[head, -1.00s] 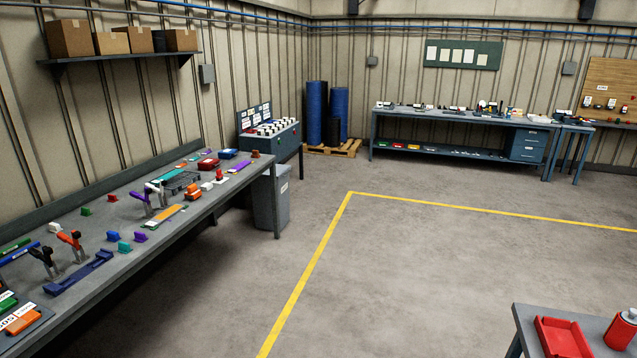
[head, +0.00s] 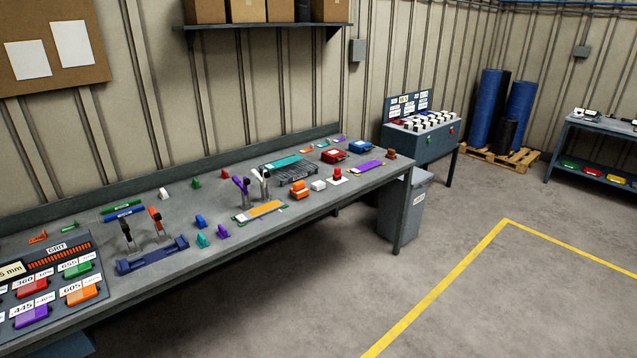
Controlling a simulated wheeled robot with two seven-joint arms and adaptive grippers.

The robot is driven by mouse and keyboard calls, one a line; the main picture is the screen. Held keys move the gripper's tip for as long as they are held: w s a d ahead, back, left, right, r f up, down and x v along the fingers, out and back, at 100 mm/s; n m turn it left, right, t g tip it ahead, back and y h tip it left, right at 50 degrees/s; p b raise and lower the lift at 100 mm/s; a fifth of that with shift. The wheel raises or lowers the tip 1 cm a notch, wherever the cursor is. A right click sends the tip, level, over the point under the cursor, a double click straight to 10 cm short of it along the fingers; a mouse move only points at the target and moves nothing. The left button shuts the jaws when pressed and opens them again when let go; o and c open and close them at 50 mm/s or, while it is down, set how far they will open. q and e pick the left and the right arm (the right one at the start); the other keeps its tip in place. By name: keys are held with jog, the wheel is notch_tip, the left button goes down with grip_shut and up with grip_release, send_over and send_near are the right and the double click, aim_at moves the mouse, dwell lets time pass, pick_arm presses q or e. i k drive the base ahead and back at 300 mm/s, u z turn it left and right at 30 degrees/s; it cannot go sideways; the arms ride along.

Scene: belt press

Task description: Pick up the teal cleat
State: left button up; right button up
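A small teal cleat (head: 202,240) stands on the grey workbench (head: 330,197) near its front edge. A blue cleat (head: 200,221) is just behind it and a purple cleat (head: 223,231) is just to its right. The teal cleat is apart from both and nothing covers it. Neither of my grippers shows in the head view.
A dark blue fixture (head: 153,255) with upright clamps lies left of the teal cleat. An orange strip (head: 265,208) lies to its right. A rack of labelled coloured blocks (head: 95,292) is at the bench's left. The floor (head: 330,290) in front is clear.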

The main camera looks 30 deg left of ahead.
aim_at(202, 242)
jog(key=u, duration=0.35)
jog(key=i, duration=1.5)
jog(key=u, duration=1.5)
jog(key=i, duration=0.9)
jog(key=u, duration=1.05)
